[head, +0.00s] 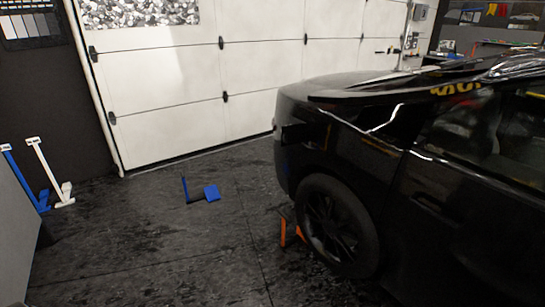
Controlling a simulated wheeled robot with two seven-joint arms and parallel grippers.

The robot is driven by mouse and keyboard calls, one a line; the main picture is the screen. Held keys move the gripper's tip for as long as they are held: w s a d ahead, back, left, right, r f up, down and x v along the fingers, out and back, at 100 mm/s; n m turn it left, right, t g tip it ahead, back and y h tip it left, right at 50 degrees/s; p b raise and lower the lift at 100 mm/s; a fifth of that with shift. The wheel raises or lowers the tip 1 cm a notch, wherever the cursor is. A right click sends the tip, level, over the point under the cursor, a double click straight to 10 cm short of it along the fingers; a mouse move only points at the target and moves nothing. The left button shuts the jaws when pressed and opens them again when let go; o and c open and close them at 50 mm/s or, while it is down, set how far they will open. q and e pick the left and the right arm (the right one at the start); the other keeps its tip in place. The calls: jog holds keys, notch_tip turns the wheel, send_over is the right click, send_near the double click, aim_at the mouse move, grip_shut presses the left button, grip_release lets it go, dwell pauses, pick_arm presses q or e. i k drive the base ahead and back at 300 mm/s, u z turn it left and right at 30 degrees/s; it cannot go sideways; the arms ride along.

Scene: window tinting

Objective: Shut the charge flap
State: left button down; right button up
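A black car (410,215) stands on the right, its near wheel (337,225) and one end toward the middle of the picture. Neither of my grippers is in view.
An orange wheel chock (283,232) is on the floor by the wheel. A blue stand (211,192) lies on the open floor left of the car. White (45,165) and blue (20,177) stands are at the left edge. A white garage door (180,95) closes the back.

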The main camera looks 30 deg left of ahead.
aim_at(292, 134)
jog(key=u, duration=0.1)
jog(key=k, duration=0.25)
jog(key=z, duration=0.7)
jog(key=i, duration=1.5)
jog(key=u, duration=0.65)
